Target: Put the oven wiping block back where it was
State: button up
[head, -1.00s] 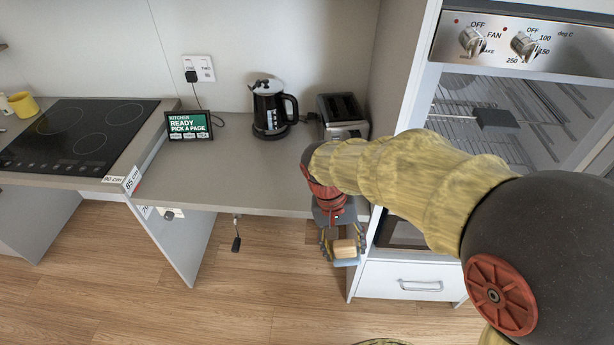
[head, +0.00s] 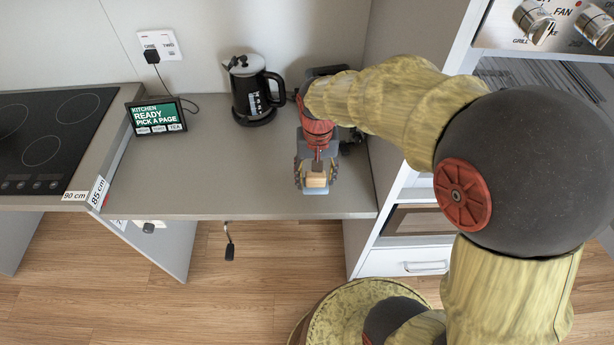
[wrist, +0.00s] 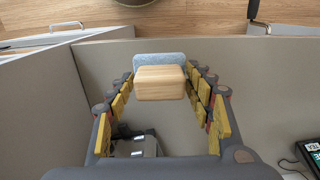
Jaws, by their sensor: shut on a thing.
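The wiping block is a small wooden block (head: 316,181) with a pale blue pad on its underside. My gripper (head: 316,172) is shut on it and holds it over the right part of the grey counter (head: 230,180), close to the front edge. In the wrist view the wooden block (wrist: 160,82) sits between the yellow-padded fingers, with the blue pad (wrist: 158,60) showing beyond it. I cannot tell whether the pad touches the counter. The oven (head: 545,35) is at the right, its lower part largely hidden by my arm.
A black kettle (head: 252,95) stands at the back of the counter, with a toaster partly hidden behind my gripper. A small screen (head: 157,116) stands at the left, beside the hob (head: 45,140). The middle of the counter is clear. A tall side panel (head: 400,60) bounds the right.

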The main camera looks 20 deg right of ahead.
jog(key=w+f+b, duration=0.1)
jog(key=w+f, duration=0.2)
jog(key=w+f+b, duration=0.1)
jog(key=w+f, duration=0.2)
jog(key=shift+w+d, duration=0.2)
jog(key=shift+w, duration=0.1)
jog(key=shift+w+f+b, duration=0.35)
jog(key=shift+w+f, duration=0.1)
jog(key=shift+f, duration=0.1)
notch_tip(320, 180, down, 3)
jog(key=shift+w+f+b, duration=0.1)
jog(key=shift+b, duration=0.35)
jog(key=o, duration=1)
jog(key=shift+o, duration=0.2)
